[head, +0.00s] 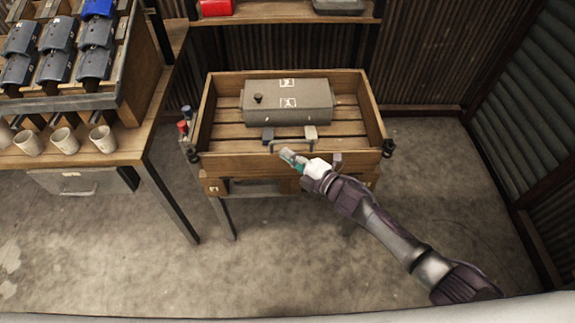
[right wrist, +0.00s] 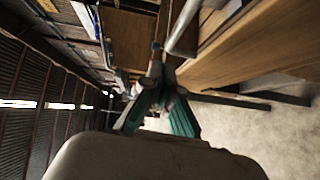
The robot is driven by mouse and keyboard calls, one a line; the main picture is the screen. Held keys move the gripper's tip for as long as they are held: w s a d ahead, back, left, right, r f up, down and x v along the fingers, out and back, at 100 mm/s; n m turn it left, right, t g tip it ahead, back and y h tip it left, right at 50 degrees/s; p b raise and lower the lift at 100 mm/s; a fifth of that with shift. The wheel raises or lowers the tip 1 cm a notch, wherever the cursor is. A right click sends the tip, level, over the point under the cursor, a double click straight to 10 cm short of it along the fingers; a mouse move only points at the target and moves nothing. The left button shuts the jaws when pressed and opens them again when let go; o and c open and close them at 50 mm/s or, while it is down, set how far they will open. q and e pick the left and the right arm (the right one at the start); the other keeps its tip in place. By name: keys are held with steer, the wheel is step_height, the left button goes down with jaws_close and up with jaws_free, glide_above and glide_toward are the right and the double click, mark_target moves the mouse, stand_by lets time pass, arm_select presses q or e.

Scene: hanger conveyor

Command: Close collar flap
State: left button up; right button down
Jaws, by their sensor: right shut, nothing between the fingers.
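A wooden collar (head: 378,115) forms a box-like rim around a slatted bed on a stand. Its front board, which appears to be the flap (head: 235,163), spans the near side and carries a grey metal handle (head: 291,143). I cannot tell for sure whether the flap is fully upright. My right gripper (head: 285,153) is shut and empty, at the front board just below the handle. In the right wrist view its fingertips (right wrist: 160,62) are together near a grey bar (right wrist: 184,28) and a wooden board (right wrist: 245,50). My left gripper is out of view.
A grey case (head: 310,110) lies inside the collar. Dark latches (head: 388,147) sit at the front corners. A workbench with cups (head: 103,139) and blue-grey parts (head: 55,68) stands at left. The concrete floor (head: 440,190) at right is clear.

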steer(key=r+v, duration=0.1)
steer(key=v, duration=0.9)
steer(key=s+d+f+m+g+h, duration=0.1)
steer(key=s+d+f+m+h, duration=0.3)
steer(key=f, duration=0.5)
steer(key=s+d+f+m+g+h, duration=0.1)
steer(key=s+d+f+m+h, duration=0.3)
steer(key=f, duration=0.6)
steer(key=s+d+f+m+g+h, duration=0.1)
steer(key=s+d+f+m+h, duration=0.15)
steer(key=d+f+m, duration=0.5)
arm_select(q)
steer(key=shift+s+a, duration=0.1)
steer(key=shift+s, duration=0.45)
arm_select(e)
steer(key=s+f+m+g, duration=0.2)
steer(key=s+f, duration=0.4)
steer(key=s, duration=0.5)
steer(key=s+a+f+m+g+h, duration=0.1)
steer(key=s+f+m+g, duration=0.2)
steer(key=s, duration=0.8)
steer(key=s+f+m+g, duration=0.3)
steer(key=s+f, duration=0.5)
steer(key=s, duration=0.4)
steer(key=shift+a+f+h, duration=0.3)
steer(key=shift+f+h, duration=0.05)
